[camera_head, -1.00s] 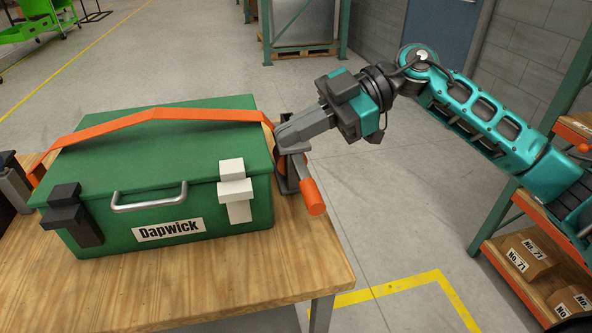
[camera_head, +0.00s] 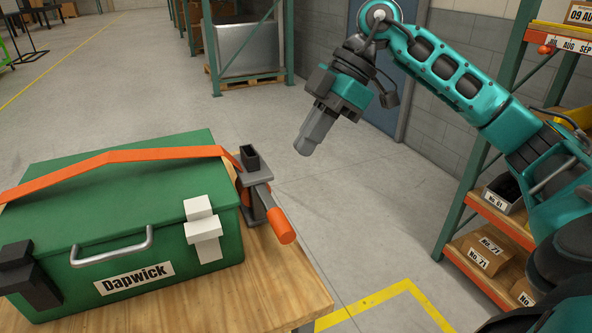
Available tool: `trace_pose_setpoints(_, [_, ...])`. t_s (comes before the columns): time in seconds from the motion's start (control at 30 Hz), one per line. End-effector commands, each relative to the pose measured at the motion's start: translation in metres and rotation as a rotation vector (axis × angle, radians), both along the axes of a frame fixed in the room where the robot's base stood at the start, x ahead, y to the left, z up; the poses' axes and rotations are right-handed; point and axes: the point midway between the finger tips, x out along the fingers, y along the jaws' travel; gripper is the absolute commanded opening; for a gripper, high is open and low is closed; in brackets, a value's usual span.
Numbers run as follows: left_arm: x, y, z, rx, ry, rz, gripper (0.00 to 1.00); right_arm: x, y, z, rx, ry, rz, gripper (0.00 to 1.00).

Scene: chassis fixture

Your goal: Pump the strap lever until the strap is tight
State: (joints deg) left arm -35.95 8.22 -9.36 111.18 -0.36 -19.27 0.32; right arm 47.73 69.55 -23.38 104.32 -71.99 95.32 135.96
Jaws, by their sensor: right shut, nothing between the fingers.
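The orange strap (camera_head: 122,155) runs over the lid of a green box (camera_head: 150,190) marked Dapwick and arches up above the lid. At the box's right side it meets a grey ratchet (camera_head: 252,185). The strap lever (camera_head: 281,226), with an orange grip, slants down and to the right from the ratchet, over the table's edge. My right gripper (camera_head: 306,147) is shut and empty. It is up and to the right of the ratchet, apart from it and the lever, pointing down. My left gripper is out of view.
The box stands on a wooden table (camera_head: 275,300); its right edge is just past the lever. A shelf rack (camera_head: 510,220) with cardboard boxes stands at the right. The floor between table and rack is clear.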

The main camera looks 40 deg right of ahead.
Motion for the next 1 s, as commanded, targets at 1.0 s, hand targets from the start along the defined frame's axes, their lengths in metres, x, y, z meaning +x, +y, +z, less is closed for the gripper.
trace_pose_setpoints(1.0, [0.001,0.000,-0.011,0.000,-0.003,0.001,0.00,0.010,0.042,-0.116,0.001,0.000,0.001,0.00])
